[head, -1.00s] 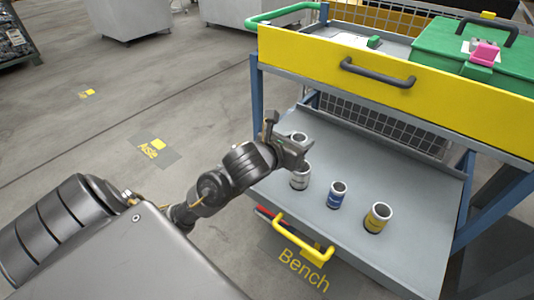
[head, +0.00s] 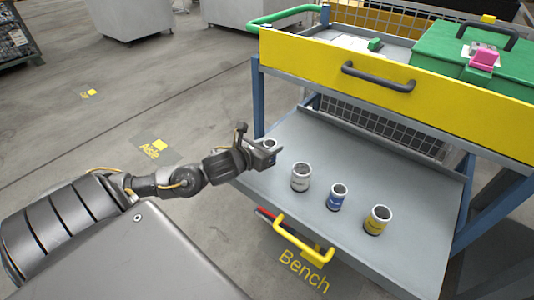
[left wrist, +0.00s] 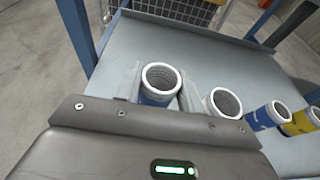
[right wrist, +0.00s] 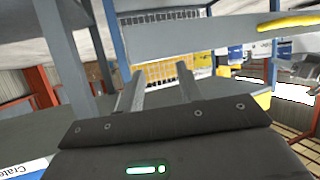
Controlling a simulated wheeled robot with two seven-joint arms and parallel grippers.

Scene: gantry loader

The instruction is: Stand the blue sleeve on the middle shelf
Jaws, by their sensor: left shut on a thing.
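My left gripper (head: 264,154) is shut on a blue sleeve (left wrist: 156,100), a short hollow tube with a pale rim. The sleeve's top (head: 270,143) shows behind the fingers in the head view. It is upright over the left part of the grey middle shelf (head: 410,185); I cannot tell whether its base touches the shelf. A white-grey sleeve (head: 301,177), another blue-banded sleeve (head: 338,197) and a yellow-banded sleeve (head: 377,220) stand in a row to its right. My right gripper (right wrist: 159,82) is open and empty, away from the shelf.
A yellow-fronted top tray (head: 450,90) with a dark handle (head: 378,77) and a green case (head: 465,55) is above the shelf. Blue posts (head: 258,100) flank the shelf. A yellow handle (head: 300,240) is below its front edge. The shelf's back right is clear.

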